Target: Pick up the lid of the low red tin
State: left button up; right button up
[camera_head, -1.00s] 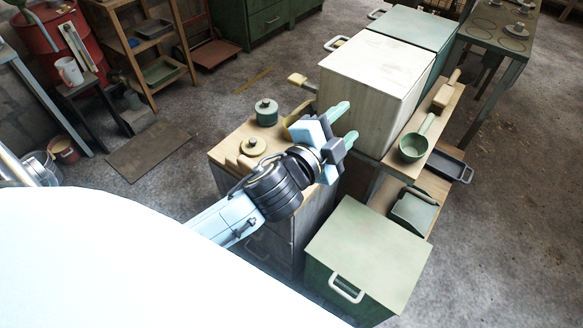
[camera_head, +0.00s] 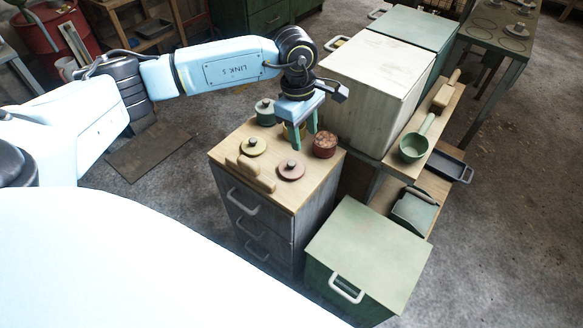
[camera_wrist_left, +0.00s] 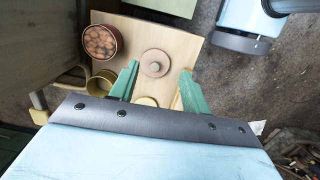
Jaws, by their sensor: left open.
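The red tin (camera_head: 325,147) stands open on the wooden top of a drawer cabinet, filled with brown round pieces. It also shows in the left wrist view (camera_wrist_left: 102,42). A flat pinkish-red lid (camera_head: 291,170) with a grey knob lies apart from the tin, nearer the cabinet's front. In the left wrist view the lid (camera_wrist_left: 155,63) appears between and just beyond the fingertips. My left gripper (camera_head: 298,140) is open and empty, pointing down above the cabinet top, behind the lid in the head view. My right gripper is not in view.
A yellow tin (camera_wrist_left: 101,84) stands beside the red tin. A yellow lid (camera_head: 252,146), a green lidded tin (camera_head: 265,112) and a wooden piece (camera_head: 250,174) share the cabinet top (camera_head: 305,193). A large pale box (camera_head: 370,85) rises to the right.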

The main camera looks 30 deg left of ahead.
pick_arm(q)
jog(key=a+y, duration=0.1)
jog(key=a, duration=0.2)
jog(key=b, duration=0.2)
send_over(292, 163)
notch_tip(292, 163, down, 7)
jog(key=shift+s, duration=0.1)
jog(key=shift+f, duration=0.45)
notch_tip(292, 163, down, 5)
jog(key=shift+a+r+b, duration=0.1)
jog(key=shift+b, duration=0.65)
grip_shut()
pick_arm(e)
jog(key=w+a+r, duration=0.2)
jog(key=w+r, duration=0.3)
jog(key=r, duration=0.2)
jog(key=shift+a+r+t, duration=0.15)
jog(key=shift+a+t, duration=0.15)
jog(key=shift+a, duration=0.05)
pick_arm(q)
jog(key=shift+r, duration=0.15)
